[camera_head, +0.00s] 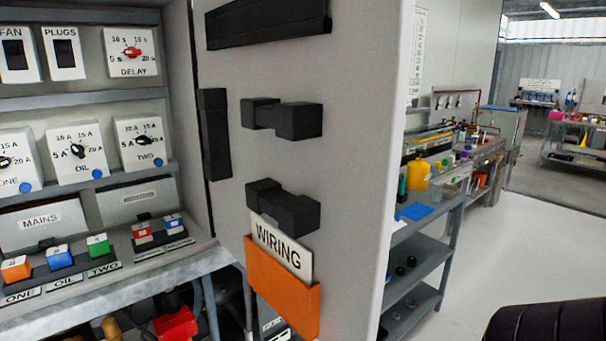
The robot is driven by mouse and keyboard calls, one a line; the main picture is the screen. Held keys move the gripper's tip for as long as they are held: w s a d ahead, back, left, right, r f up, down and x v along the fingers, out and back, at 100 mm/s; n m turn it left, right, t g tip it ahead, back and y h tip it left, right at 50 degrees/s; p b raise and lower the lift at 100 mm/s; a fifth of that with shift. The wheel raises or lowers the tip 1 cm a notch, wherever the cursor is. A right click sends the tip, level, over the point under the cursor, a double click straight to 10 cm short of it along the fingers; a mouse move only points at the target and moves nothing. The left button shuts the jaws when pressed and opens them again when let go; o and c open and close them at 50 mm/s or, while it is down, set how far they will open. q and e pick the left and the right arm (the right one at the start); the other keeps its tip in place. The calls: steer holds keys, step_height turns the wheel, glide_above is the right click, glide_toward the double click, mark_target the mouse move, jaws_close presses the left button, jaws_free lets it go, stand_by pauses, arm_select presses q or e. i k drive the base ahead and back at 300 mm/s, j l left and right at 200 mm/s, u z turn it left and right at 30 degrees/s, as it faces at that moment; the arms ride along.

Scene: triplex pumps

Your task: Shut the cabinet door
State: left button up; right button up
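The cabinet (85,100) fills the left of the head view and stands open, its inside in plain sight. Its grey door (355,150) is swung out towards me, with its inner face showing across the middle. The door carries black blocks (298,121), a black bar and an orange pocket (283,294) with a card marked WIRING (282,248). The door's free edge is at the right. Neither of my grippers is in view. A dark ribbed part at the bottom right seems to be mine.
Inside the cabinet are dials, switches and coloured blocks (60,257). A grey bench (440,197) with shelves stands behind the door to the right. The pale floor (530,235) farther right is clear. A red item (176,324) sits below the cabinet.

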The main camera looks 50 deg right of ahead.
mark_target(302, 104)
steer(key=k+l, duration=0.15)
steer(key=l, duration=0.2)
steer(key=k+l, duration=0.1)
steer(key=l, duration=0.25)
steer(key=k+l, duration=0.15)
steer(key=l, duration=0.2)
steer(key=k+l, duration=0.15)
steer(key=l, duration=0.2)
steer(key=k+l, duration=0.15)
steer(key=l, duration=0.2)
steer(key=j, duration=0.65)
steer(key=u, duration=0.05)
